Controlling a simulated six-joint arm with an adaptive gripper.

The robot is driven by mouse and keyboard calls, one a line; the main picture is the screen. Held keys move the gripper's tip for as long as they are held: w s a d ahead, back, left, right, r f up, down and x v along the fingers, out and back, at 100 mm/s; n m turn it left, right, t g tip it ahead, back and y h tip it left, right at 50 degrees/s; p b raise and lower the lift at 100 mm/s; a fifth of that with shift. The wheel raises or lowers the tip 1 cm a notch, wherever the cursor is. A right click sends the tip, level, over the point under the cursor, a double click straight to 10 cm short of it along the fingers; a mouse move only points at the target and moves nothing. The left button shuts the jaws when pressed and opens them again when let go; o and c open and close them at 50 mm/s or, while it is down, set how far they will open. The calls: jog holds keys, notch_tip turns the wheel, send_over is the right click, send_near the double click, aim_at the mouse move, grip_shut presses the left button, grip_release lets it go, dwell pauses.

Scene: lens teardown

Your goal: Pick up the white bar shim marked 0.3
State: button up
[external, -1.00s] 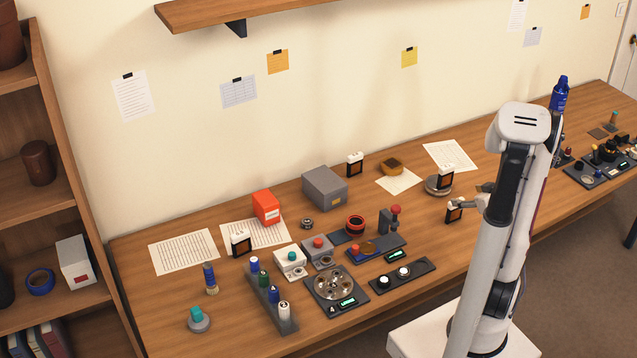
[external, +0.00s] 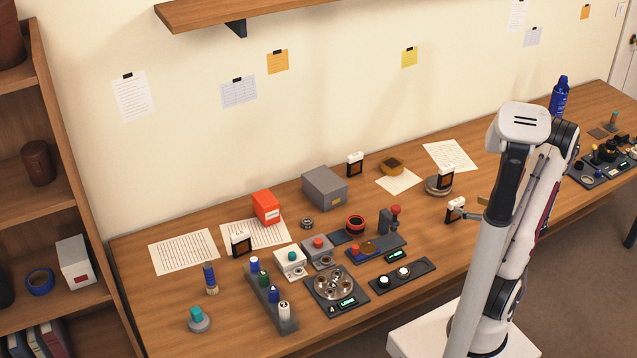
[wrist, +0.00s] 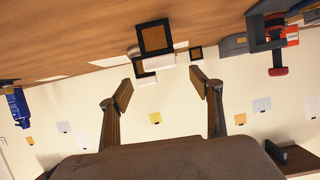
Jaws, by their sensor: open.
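Several black square frames with white bars on top stand on the table; their markings are too small to read, so I cannot tell which is 0.3. The nearest white bar shim (external: 456,204) stands just left of my gripper (external: 472,214), which my arm partly hides. In the wrist view, upside down, a white bar (wrist: 160,62) with its black frame shows ahead of my gripper (wrist: 164,88). The jaws are open and empty, with the bar beyond and between the fingertips. A second white bar shim (external: 447,170) stands on or at a grey round base (external: 433,187) behind.
A blue bottle (external: 559,97) stands at the back right. Bare table lies in front of the nearest frame.

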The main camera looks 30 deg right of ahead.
aim_at(459, 203)
jog(key=shift+x, duration=1.25)
jog(key=shift+w+f, duration=0.1)
jog(key=shift+x, duration=2.45)
jog(key=shift+f, duration=0.1)
jog(key=c, duration=1.2)
